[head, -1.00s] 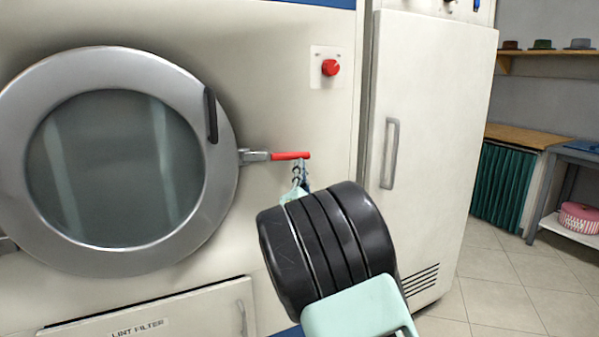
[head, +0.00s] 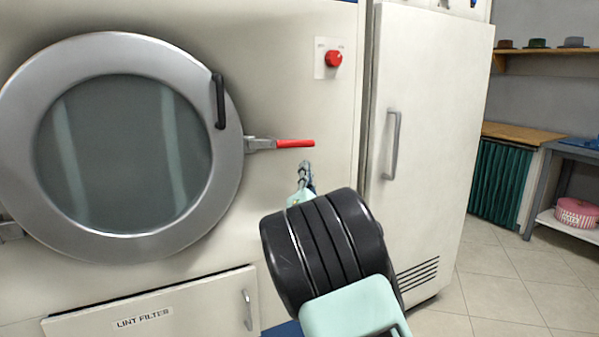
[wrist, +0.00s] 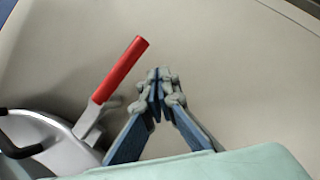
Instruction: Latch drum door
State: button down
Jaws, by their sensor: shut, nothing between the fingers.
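The round drum door (head: 228,175) has a grey metal rim, dark glass and a black handle (head: 218,101) at its upper right. It appears to sit closed against the cream machine front. The latch, a metal piece with a red lever (head: 295,143), lies at the door's right edge, its lever pointing right, about horizontal. In the wrist view the red lever (wrist: 119,69) is left of my gripper (wrist: 161,76). My gripper, also seen in the head view (head: 304,166), is shut and empty, just below the lever's tip and apart from it. My arm hides part of the machine front.
A red knob (head: 333,59) sits above the latch. The lint filter panel (head: 150,310) with its handle is below the door. A tall white cabinet (head: 430,130) stands close on the right. Open tiled floor (head: 485,270) lies beyond it.

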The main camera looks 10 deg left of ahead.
jog(key=s+d+f+p, duration=0.2)
jog(key=s+d+f, duration=0.2)
jog(key=s, duration=0.3)
jog(key=shift+d+f, duration=0.15)
jog(key=shift+f, duration=0.7)
jog(key=shift+s, duration=0.1)
